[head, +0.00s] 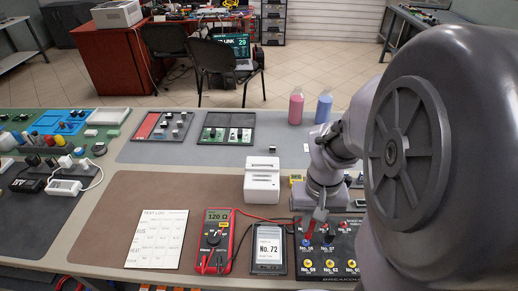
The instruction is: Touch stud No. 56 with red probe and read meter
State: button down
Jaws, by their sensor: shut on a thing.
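My gripper (317,206) is at the stud board (345,225), pointing down and shut on the red probe (311,227). The probe's lower end is over the left part of the board; I cannot tell whether it touches a stud. The black board has several numbered studs, yellow ones in the front row; the labels are too small to read surely, so I cannot pick out No. 56. The red meter (225,226) lies left of the board, and its display seems to read 120 Ω. My arm hides the board's right side.
A handheld device (269,269) showing "No. 72" lies between meter and board. A test log sheet (157,238) lies left of the meter. A white printer-like box (262,184) stands behind. A red lead (262,216) runs from the meter toward the board.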

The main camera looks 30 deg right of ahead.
notch_tip(320, 180, up, 7)
jog(key=p, duration=0.7)
jog(key=shift+r, duration=0.15)
dwell(1.3)
